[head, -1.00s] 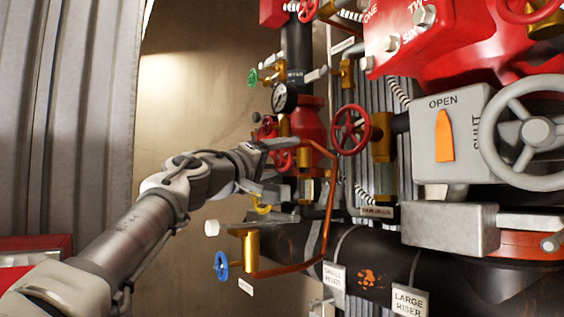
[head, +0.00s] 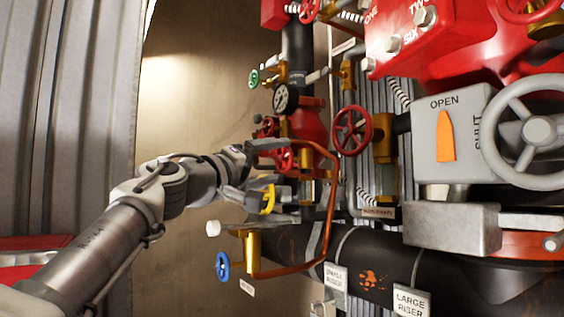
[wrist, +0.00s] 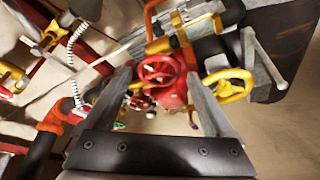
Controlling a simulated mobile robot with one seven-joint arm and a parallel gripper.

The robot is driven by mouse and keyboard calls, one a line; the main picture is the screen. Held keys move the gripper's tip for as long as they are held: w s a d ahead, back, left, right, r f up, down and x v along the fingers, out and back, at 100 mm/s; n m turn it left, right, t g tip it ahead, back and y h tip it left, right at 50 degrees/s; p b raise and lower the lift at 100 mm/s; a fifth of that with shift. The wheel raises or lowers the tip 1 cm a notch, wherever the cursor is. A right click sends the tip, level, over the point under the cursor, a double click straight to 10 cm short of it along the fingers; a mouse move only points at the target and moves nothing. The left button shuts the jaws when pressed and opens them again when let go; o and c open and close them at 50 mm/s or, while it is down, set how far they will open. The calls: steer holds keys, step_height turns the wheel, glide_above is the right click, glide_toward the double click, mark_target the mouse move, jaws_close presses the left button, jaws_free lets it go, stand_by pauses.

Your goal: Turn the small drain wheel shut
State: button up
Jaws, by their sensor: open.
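Several small handwheels show, and I cannot read a label that marks one as the small drain wheel. A small red wheel (head: 284,158) sits just beyond my gripper (head: 258,164). In the wrist view this red wheel (wrist: 162,69) lies between the two fingers of my gripper (wrist: 160,80), with no clear contact. A yellow wheel (head: 267,198) is just below the gripper; in the wrist view the yellow wheel (wrist: 228,84) is right of the right finger. A blue wheel (head: 222,265) hangs lower, on a brass valve. My gripper is open and empty.
A copper pipe (head: 334,200) bends close to the right of the gripper. A larger red wheel (head: 352,130), a pressure gauge (head: 285,98) and a green wheel (head: 253,79) are nearby. The black riser pipe (head: 430,270) runs below. Free room lies left, before the beige wall (head: 190,120).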

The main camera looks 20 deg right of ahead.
steer(key=v, duration=0.4)
steer(key=shift+d+r, duration=0.1)
steer(key=shift+r, duration=0.05)
stand_by(0.4)
